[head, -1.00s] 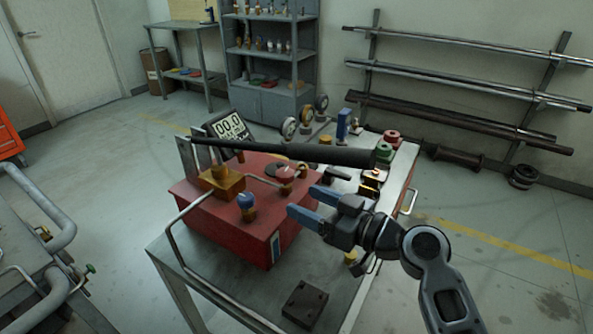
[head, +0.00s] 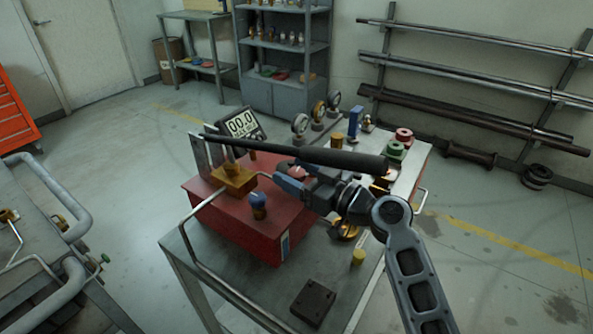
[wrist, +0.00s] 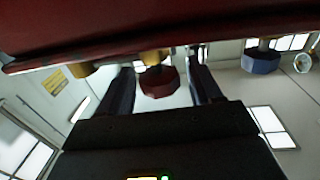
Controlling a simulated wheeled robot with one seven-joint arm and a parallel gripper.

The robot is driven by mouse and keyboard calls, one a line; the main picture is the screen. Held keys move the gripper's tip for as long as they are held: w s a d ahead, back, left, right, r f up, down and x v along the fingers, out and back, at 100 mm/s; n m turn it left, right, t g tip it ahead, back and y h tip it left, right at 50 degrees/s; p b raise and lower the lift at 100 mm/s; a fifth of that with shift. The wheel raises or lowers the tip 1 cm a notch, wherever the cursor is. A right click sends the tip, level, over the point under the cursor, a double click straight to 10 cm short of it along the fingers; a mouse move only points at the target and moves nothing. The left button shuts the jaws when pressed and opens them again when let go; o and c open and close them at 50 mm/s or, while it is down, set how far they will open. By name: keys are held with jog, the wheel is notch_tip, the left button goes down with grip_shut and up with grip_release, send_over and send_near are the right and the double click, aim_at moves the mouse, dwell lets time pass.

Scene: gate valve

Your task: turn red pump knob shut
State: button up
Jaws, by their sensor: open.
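The red pump (head: 235,225) stands on the grey cart, with a black pump handle (head: 320,157) stretching above it. In the head view the red knob (head: 298,172) shows only partly, between the blue fingers of my gripper (head: 296,179). In the wrist view the faceted red knob (wrist: 160,82) sits on a brass stem between the two dark fingers of my gripper (wrist: 162,88). The fingers are open, with a visible gap on each side of the knob. A blue knob (head: 258,201) sits on the pump nearer the front; it also shows in the wrist view (wrist: 262,60).
A brass block (head: 234,180) and a digital gauge (head: 242,124) reading about 00.0 are on the pump's left and back. The black handle passes close above my gripper. A dark block (head: 313,302) and a yellow cap (head: 358,257) lie on the cart front. Dial gauges (head: 318,111) stand behind.

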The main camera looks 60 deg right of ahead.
jog(key=shift+c, duration=0.3)
jog(key=c, duration=0.9)
jog(key=shift+a+m+h, duration=0.1)
jog(key=shift+m+h, duration=0.2)
jog(key=shift+h, duration=0.1)
jog(key=h+p, duration=0.1)
jog(key=m+h+p, duration=0.1)
jog(key=shift+r+m+g+h, duration=0.2)
jog(key=shift+m+g+h, duration=0.1)
jog(key=m+g+h+p, duration=0.2)
jog(key=m+h+p, duration=0.1)
jog(key=h+p, duration=0.2)
jog(key=shift+m+p, duration=0.4)
jog(key=shift+p, duration=0.25)
jog(key=shift+f+m+g+h+p, duration=0.15)
jog(key=shift+m+g+h+p, duration=0.6)
jog(key=shift+h, duration=0.45)
jog(key=shift+m+g+h, duration=0.35)
jog(key=shift+g+h, duration=0.05)
jog(key=shift+g, duration=0.05)
jog(key=shift+m+g+h, duration=0.5)
jog(key=shift+g+h, duration=0.1)
jog(key=shift+g, duration=0.1)
